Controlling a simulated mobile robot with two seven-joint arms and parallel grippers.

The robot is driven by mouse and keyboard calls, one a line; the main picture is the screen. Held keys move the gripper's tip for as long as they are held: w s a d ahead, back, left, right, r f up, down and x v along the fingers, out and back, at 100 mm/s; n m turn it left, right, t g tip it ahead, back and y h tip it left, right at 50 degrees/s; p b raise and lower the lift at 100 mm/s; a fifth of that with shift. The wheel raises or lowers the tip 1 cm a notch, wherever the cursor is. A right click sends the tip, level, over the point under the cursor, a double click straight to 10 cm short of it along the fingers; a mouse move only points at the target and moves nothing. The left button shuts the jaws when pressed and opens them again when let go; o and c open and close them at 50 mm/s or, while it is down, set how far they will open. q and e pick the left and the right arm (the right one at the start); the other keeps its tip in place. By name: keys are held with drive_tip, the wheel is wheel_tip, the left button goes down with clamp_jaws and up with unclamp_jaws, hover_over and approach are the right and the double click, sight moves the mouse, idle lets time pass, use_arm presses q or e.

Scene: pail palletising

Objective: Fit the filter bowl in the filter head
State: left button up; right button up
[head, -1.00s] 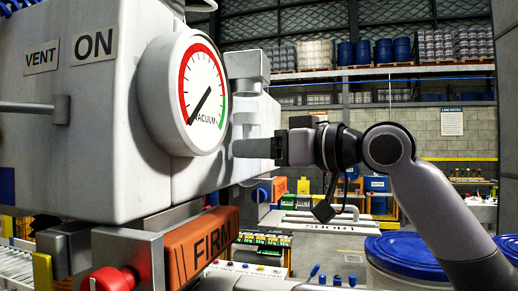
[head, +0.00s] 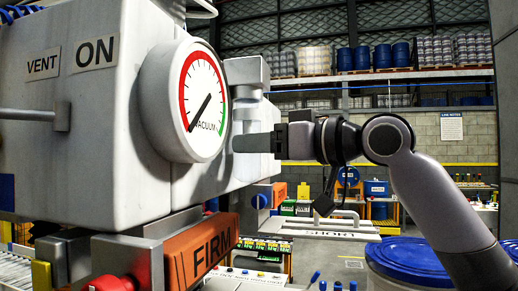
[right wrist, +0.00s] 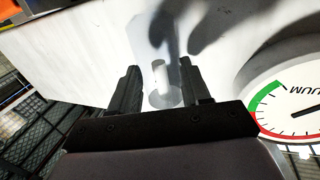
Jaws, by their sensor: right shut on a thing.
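The filter head (head: 246,72) is a pale grey block on the right end of the big white machine housing, beside the vacuum gauge. The filter bowl (head: 257,113) is a pale, see-through cup just below the head; I cannot tell whether they touch. My right gripper (head: 257,143) comes in level from the right and is shut on the bowl, its near finger hiding part of it. In the right wrist view the clear bowl (right wrist: 160,75) shows between the two dark fingers of the gripper (right wrist: 161,88). My left gripper is not in view.
The vacuum gauge (head: 204,100) sticks out of the housing (head: 85,140) close to the left of the gripper. An orange FIRM block (head: 202,250) and a red knob (head: 112,284) are below. Blue-lidded pails (head: 410,258) stand at the lower right.

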drive_tip(key=shift+r, duration=0.3)
drive_tip(key=o, duration=1.2)
drive_tip(key=shift+c, duration=0.2)
drive_tip(key=b+v, duration=0.2)
drive_tip(key=v, duration=0.5)
drive_tip(key=shift+s, duration=0.1)
